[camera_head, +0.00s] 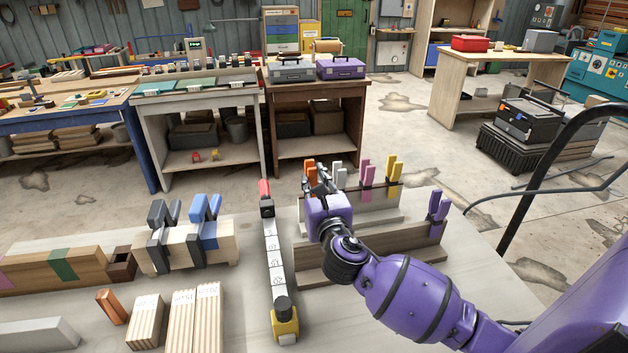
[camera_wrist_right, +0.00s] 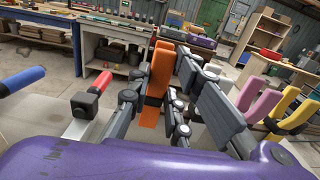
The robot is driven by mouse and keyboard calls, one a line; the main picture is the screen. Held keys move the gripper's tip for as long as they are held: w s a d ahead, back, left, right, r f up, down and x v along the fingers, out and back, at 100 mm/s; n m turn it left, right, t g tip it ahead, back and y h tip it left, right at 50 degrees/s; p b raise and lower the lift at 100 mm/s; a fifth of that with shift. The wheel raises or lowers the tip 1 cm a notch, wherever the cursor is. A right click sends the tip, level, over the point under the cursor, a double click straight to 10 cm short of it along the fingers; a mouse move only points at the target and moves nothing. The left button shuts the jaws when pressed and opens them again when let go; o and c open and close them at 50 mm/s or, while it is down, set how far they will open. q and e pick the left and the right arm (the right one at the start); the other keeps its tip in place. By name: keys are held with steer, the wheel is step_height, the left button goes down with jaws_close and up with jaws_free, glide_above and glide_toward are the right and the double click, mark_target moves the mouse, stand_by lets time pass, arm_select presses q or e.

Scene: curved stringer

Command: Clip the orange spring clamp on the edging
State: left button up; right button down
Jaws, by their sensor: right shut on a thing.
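The orange spring clamp (camera_wrist_right: 155,88) stands between the fingers of my right gripper (camera_wrist_right: 168,105) in the wrist view. In the head view, the orange clamp's handles (camera_head: 310,169) show just behind my right gripper (camera_head: 322,186), at the left end of a stepped wooden rack (camera_head: 345,252). My right gripper is shut on the clamp; its jaws are partly hidden by the fingers. A pale wood workpiece (camera_head: 222,248) with grey and blue clamps on it stands at the left; I cannot tell which strip is the edging. My left gripper is not in view.
White (camera_head: 338,175), pink (camera_head: 367,180), yellow (camera_head: 390,175) and purple (camera_head: 437,213) clamps stand on the rack. A long bar clamp (camera_head: 274,262) lies between rack and workpiece. Wood blocks (camera_head: 195,320) occupy the front left. Bare tabletop lies at the rack's front.

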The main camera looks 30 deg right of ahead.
steer(key=shift+f, duration=0.25)
steer(key=shift+s+f, duration=0.1)
steer(key=shift+f, duration=0.25)
steer(key=c, duration=1.6)
jaws_free()
steer(key=shift+f, duration=0.15)
steer(key=shift+o, duration=0.4)
steer(key=shift+f, duration=0.15)
steer(key=shift+r+v, duration=0.2)
steer(key=shift+v, duration=1.8)
steer(key=shift+r+v, duration=0.2)
steer(key=shift+v, duration=1.8)
steer(key=shift+r+v, duration=0.2)
steer(key=shift+v, duration=1.8)
